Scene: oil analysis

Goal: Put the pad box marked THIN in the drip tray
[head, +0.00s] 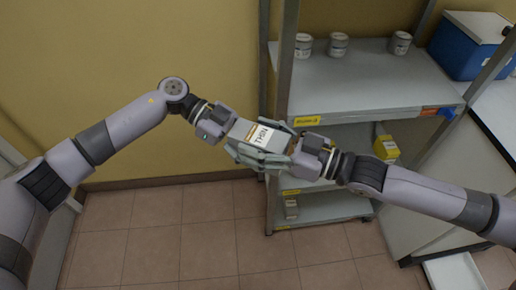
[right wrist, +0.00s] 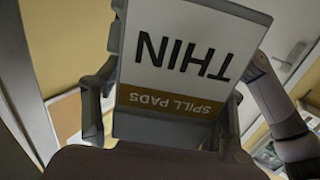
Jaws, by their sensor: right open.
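The pad box marked THIN (head: 258,134) is in the air between my two grippers, white with a brown-yellow band. In the right wrist view the box (right wrist: 190,60) fills the middle, its lettering upside down, reading THIN and SPILL PADS. My left gripper (head: 232,130) is on the box from the left and holds it up; its fingers are partly hidden. My right gripper (head: 254,145) is open, with its fingers on either side of the box; I cannot tell whether they touch it. I cannot identify the drip tray with certainty.
A grey shelf rack (head: 360,85) stands behind my right arm, with several tins (head: 338,44) on top. A yellow container (head: 385,148) and a small box (head: 291,208) are lower down. A blue cooler (head: 468,45) stands at right. A pale flat object (head: 452,272) lies bottom right. Tiled floor is clear.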

